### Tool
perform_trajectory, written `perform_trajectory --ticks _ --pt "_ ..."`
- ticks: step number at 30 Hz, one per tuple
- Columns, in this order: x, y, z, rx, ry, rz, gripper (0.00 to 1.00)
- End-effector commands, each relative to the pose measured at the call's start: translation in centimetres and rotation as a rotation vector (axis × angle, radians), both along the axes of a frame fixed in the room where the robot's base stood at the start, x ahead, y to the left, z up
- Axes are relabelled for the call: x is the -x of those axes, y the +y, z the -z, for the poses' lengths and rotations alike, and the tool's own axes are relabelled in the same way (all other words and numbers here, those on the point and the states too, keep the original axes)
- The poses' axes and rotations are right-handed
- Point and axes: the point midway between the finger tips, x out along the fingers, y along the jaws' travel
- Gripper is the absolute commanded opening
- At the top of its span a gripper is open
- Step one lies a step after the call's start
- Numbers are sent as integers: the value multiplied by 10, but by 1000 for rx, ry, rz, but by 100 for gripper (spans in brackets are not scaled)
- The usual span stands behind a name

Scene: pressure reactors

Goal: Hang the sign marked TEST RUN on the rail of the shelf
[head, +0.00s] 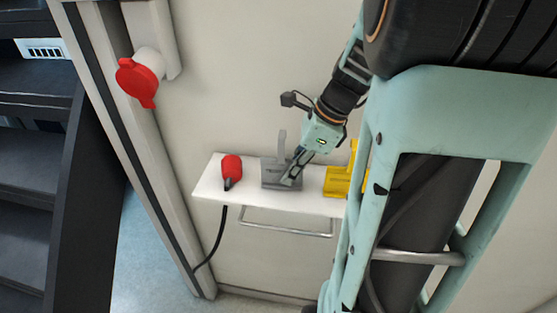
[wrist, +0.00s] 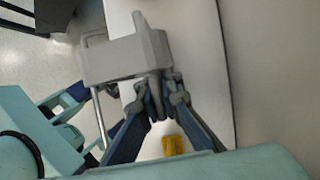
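A grey sign (head: 273,176) with an upright tab is at the middle of the white shelf (head: 212,193); any lettering on it is too small to read. In the wrist view the grey sign (wrist: 125,57) shows as a block with a projecting tab. My gripper (head: 293,176) is at the sign's right side. In the wrist view the fingertips of my gripper (wrist: 160,88) are close together, on both sides of a grey part of the sign. A yellow sign (head: 338,182) stands to the right, partly hidden by my arm. The metal rail (head: 285,229) runs below the shelf's front edge.
A red object (head: 231,168) sits at the shelf's left end, with a black cable (head: 217,240) hanging below. A red wall socket (head: 138,84) is at upper left, near a dark staircase or rack (head: 30,170). The wall behind the shelf is bare.

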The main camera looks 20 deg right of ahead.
Motion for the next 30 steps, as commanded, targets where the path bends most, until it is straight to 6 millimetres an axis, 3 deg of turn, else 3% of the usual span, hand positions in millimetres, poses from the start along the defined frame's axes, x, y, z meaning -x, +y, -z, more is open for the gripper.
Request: perform_trajectory --ticks 10,11,15,28,30 --pt "0 0 4 0 0 0 0" --pt "0 0 3 0 -1 0 8" --pt "0 0 3 0 0 0 23" --pt "0 0 6 1 -2 -1 23" --pt "1 -6 -12 2 -6 0 23"
